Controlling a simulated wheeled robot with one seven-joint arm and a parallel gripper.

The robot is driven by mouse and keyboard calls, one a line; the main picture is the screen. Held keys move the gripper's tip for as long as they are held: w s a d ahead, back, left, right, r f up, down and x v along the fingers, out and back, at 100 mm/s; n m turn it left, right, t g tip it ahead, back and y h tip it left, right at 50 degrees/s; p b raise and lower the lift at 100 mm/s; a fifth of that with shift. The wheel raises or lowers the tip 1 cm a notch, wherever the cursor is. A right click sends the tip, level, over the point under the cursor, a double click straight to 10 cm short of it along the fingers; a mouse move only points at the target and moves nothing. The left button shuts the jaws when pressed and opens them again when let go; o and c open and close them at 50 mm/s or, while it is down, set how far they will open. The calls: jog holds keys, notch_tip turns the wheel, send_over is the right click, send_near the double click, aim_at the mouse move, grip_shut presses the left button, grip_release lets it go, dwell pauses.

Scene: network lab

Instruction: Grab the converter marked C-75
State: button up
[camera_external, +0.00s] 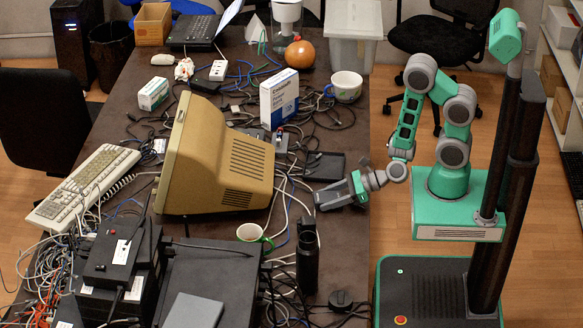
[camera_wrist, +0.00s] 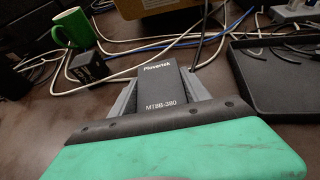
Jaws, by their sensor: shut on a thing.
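In the wrist view my gripper (camera_wrist: 163,100) is shut on a black box-shaped converter (camera_wrist: 168,82). Its printed label seems to read "MTBB-380" under a brand name; I see no C-75 on it. A small black cube-shaped block (camera_wrist: 87,67) with faint pale marks sits on the table to the left of the held converter, apart from it. Its marking is too small to read. No C-75 marking is legible in either view.
A dark tray (camera_wrist: 290,103) with a cable lies right of my gripper in the wrist view. A green mug (camera_wrist: 78,27) stands at back left. The tan monitor (camera_external: 215,160) and a black bottle (camera_external: 307,262) are nearby. Cables (camera_wrist: 150,65) cross the table.

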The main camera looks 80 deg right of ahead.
jog(key=shift+c, duration=1)
jog(key=shift+r, duration=0.1)
